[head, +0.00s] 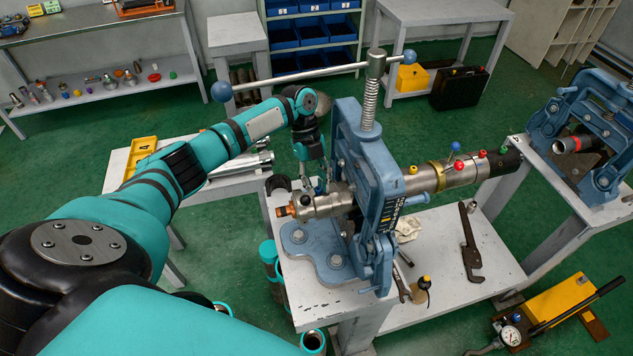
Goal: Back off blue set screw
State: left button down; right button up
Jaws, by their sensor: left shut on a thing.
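A steel pipe tool (433,178) lies level through the blue pipe vise (362,180) and sticks out on both sides. My left gripper (317,183) comes down from above onto its left end (329,203), beside the vise. Its fingers are shut on a small set screw on top of that end. The fingers mostly hide the screw, so its colour is hard to tell. On the right part of the tool stand a blue-topped knob (455,147), red knobs (458,165) and a yellow knob (412,170). My right gripper is not in view.
The vise's long cross handle (300,74) spans above my left forearm. A second blue vise (585,130) stands at the right. A yellow pump (558,305) is on the floor.

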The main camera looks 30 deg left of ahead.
pick_arm(q)
jog(key=shift+s+n+p, duration=0.1)
jog(key=shift+n+p, duration=0.3)
jog(key=shift+n, duration=0.2)
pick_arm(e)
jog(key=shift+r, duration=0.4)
pick_arm(q)
jog(key=shift+s+d+n+t+h+p, duration=0.15)
jog(key=shift+n+t+p, duration=0.6)
jog(key=shift+n, duration=0.55)
jog(key=shift+s+a+n+t+h+p, duration=0.15)
jog(key=shift+n+t+p, duration=0.3)
jog(key=shift+n+p, duration=0.7)
jog(key=shift+d+n+t+p, duration=0.1)
jog(key=shift+n+t+p, duration=0.35)
jog(key=shift+n, duration=0.9)
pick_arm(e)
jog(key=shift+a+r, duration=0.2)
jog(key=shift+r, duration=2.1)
pick_arm(q)
jog(key=shift+n+t, duration=0.35)
jog(key=shift+n, duration=0.45)
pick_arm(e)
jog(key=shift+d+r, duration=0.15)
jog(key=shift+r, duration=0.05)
